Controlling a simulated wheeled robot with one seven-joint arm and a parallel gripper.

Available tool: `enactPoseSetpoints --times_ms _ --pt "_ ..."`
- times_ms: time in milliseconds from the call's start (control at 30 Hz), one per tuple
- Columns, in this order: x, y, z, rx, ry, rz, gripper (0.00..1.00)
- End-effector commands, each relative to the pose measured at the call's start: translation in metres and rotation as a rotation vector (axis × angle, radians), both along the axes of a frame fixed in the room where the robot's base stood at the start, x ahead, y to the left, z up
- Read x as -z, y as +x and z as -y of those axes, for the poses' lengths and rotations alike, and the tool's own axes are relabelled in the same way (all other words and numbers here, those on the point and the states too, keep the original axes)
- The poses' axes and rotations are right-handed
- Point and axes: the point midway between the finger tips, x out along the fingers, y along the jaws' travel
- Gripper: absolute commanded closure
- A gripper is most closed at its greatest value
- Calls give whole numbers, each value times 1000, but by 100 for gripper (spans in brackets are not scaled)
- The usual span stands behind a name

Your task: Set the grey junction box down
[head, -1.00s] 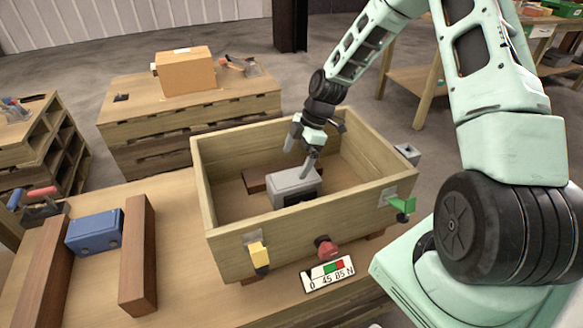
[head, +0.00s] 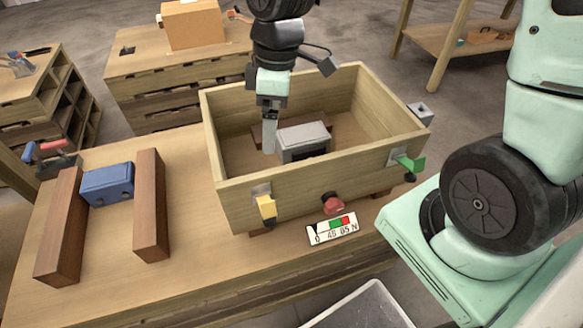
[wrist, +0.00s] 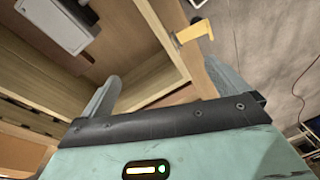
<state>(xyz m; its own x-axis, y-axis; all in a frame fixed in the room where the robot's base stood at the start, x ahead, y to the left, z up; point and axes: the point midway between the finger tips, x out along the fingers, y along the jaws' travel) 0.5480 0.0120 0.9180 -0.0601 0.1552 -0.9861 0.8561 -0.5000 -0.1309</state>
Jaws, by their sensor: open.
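The grey junction box (head: 303,141) rests on the floor of the wooden crate (head: 322,190), near its middle, with a dark opening on its front face. It also shows in the wrist view at the upper left (wrist: 58,22), apart from my fingers. My gripper (head: 270,138) points down inside the crate, just left of the grey box. In the wrist view my gripper (wrist: 165,80) has its two fingers spread wide with nothing held between them. In the head view one finger hides the other.
A blue box (head: 107,184) lies between two brown wooden bars (head: 151,205) on the table's left.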

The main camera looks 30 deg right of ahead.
Motion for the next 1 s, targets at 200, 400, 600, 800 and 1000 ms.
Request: enactPoseSetpoints --times_ms 200,400,600,800,1000 --pt "-28 -97 -44 193 -92 8 1" --pt "-36 -147 -51 329 -112 22 1" --pt "-38 -158 -51 371 -115 22 1" --pt "-38 -158 -51 370 -115 21 1" --pt "-61 -157 -51 369 -114 22 1"
